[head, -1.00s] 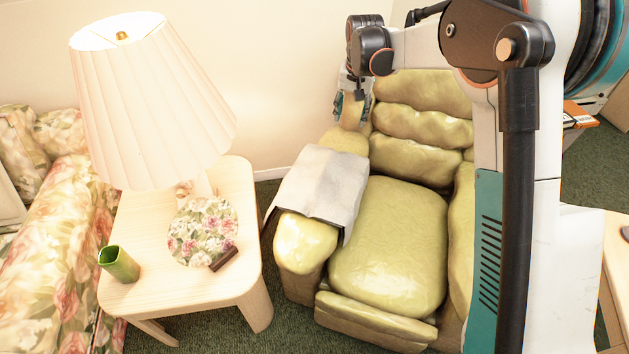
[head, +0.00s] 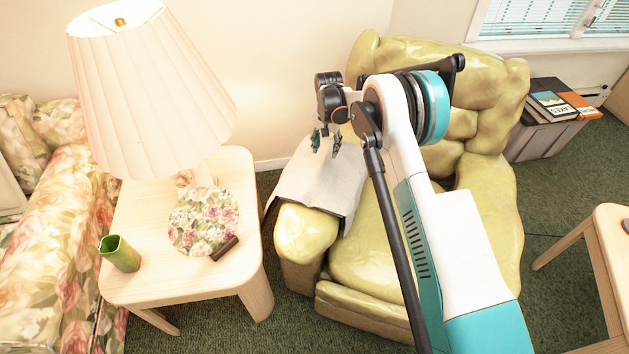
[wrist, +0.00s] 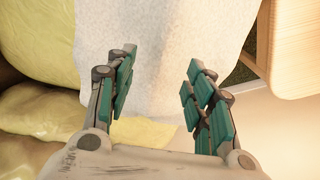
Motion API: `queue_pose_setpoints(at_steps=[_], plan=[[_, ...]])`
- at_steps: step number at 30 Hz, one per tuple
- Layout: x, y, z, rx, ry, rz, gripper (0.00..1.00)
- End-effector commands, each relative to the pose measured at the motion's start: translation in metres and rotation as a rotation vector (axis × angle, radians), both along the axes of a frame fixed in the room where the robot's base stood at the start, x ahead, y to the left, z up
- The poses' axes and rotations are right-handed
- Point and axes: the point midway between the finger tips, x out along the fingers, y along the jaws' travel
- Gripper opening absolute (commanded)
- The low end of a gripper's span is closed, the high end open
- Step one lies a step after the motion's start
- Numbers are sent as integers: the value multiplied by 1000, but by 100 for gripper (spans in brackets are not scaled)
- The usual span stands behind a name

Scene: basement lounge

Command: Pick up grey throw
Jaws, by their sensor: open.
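The grey throw (head: 318,190) is draped over the left armrest of the green recliner (head: 300,236). Its front edge hangs down the armrest's inner and outer sides. My gripper (head: 326,147) is above the back part of the throw, pointing down, open and empty. In the wrist view the throw (wrist: 160,40) spreads pale and textured beyond and between the open fingers (wrist: 155,88). I cannot tell exactly how far the fingertips are from the cloth. My arm hides part of the recliner seat in the head view.
A grey bin with books (head: 562,105) stands at the right. Another wooden table (head: 600,250) is at right.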

Motion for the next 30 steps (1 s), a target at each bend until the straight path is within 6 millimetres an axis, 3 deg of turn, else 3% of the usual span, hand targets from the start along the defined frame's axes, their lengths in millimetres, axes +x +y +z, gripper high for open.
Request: queue_pose_setpoints(at_steps=[3, 13, 21, 30], plan=[[0, 0, -20, 0, 0, 0, 48], [0, 0, -40, 0, 0, 0, 48], [-1, 2, -78, 0, 0, 0, 48], [-1, 2, -82, 0, 0, 0, 46]])
